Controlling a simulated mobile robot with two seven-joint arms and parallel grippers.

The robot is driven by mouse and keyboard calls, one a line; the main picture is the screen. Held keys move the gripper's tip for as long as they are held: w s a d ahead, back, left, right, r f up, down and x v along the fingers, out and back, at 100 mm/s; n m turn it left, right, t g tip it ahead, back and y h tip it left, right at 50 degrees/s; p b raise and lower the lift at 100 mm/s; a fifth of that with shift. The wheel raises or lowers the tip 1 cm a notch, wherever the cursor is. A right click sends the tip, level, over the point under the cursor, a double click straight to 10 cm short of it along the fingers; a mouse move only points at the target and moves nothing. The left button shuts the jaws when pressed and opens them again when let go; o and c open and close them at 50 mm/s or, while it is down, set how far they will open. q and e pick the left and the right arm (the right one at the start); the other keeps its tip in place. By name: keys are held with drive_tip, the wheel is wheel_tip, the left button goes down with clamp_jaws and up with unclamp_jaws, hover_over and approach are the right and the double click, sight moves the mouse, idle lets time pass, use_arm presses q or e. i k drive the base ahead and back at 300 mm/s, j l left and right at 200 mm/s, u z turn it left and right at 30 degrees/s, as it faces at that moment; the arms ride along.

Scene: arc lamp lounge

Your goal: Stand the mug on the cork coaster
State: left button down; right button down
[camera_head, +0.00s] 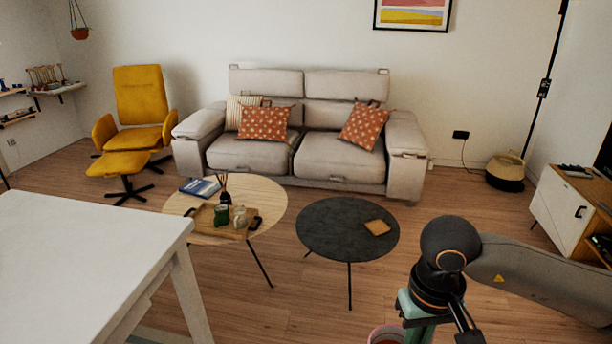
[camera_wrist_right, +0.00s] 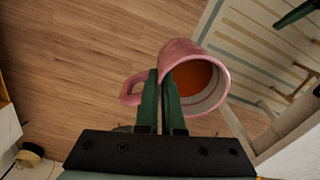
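The pink mug (camera_wrist_right: 193,72) is in my right gripper (camera_wrist_right: 160,92), whose green fingers are close together at the handle side. The mug's open mouth faces the wrist camera and shows orange-brown inside. In the head view only part of the mug's rim (camera_head: 385,333) shows at the bottom edge, beside my right wrist. The square cork coaster (camera_head: 377,227) lies bare on the dark round table (camera_head: 330,244), toward its right side. The mug is nearer to me than that table. A dark green tip at the wrist view's top right looks like part of my left gripper (camera_wrist_right: 297,14).
A light round table (camera_head: 268,197) beside the dark one holds a wooden tray (camera_head: 232,233) with cans, and a blue book (camera_head: 200,187). A white table (camera_head: 85,240) fills the near left. A low cabinet (camera_head: 562,210) stands right. The dark tabletop around the coaster is clear.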

sight(381, 228)
drive_tip(key=i+l, duration=0.3)
drive_tip(key=i, duration=0.25)
drive_tip(key=i+l+u, duration=0.1)
drive_tip(key=i+l, duration=0.2)
drive_tip(key=i, duration=0.25)
drive_tip(key=i+l, duration=0.35)
drive_tip(key=i, duration=0.2)
drive_tip(key=i+l, duration=0.25)
drive_tip(key=i+l+u, duration=0.15)
drive_tip(key=l, duration=0.25)
drive_tip(key=i, duration=0.1)
